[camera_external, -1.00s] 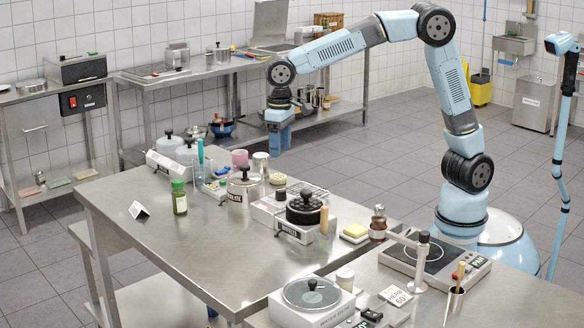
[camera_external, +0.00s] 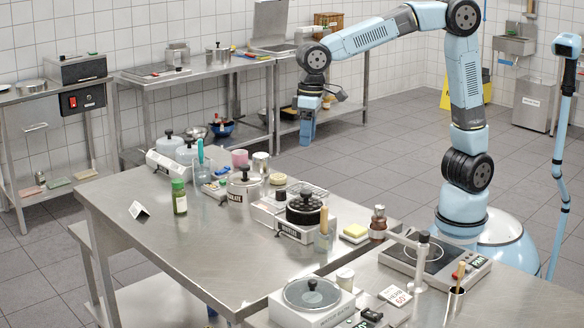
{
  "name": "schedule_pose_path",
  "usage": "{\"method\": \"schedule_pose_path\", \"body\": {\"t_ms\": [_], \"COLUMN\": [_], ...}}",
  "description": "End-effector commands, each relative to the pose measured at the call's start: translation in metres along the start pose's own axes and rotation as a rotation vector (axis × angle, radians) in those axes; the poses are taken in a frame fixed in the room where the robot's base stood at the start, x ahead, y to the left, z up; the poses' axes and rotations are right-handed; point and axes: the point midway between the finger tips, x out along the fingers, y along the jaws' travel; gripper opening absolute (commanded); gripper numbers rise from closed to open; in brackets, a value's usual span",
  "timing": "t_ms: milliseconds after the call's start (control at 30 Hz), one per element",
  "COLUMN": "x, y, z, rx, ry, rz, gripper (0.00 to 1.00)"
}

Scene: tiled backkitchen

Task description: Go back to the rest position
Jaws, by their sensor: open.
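My gripper (camera_external: 307,128) hangs from my blue arm in the upper middle of the view, pointing down. It is open, and I see nothing held between its fingers. It is in the air beyond the far edge of the steel table (camera_external: 150,235), above the level of the pots. My arm is raised and bent, with its elbow high at the right. My round base stands behind the right-hand counter.
The steel table carries a black pot (camera_external: 303,208), a steel pot (camera_external: 244,188), a green-capped jar (camera_external: 179,197) and other small things. A second counter with a hot plate (camera_external: 432,253) is at front right. Shelving lines the back wall. The air around my gripper looks clear.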

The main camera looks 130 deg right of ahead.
Motion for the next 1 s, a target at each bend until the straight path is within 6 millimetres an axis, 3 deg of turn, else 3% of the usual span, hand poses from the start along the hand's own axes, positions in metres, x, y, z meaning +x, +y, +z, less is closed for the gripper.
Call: {"method": "schedule_pose_path", "body": {"t_ms": [33, 200, 500, 733, 1000], "x": [-0.009, -0.03, -0.052, -0.056, -0.048], "y": [-0.003, -0.007, 0.0, 0.016, 0.042], "z": [0.018, 0.072, 0.167, 0.236, 0.306], "rx": [-0.041, -0.18, -0.428, -0.617, -0.83], "ry": [0.011, 0.048, 0.128, 0.202, 0.3], "rz": [-0.018, -0.062, -0.127, -0.162, -0.189], "gripper": [0.6, 0.6, 0.6, 0.6, 0.6]}}
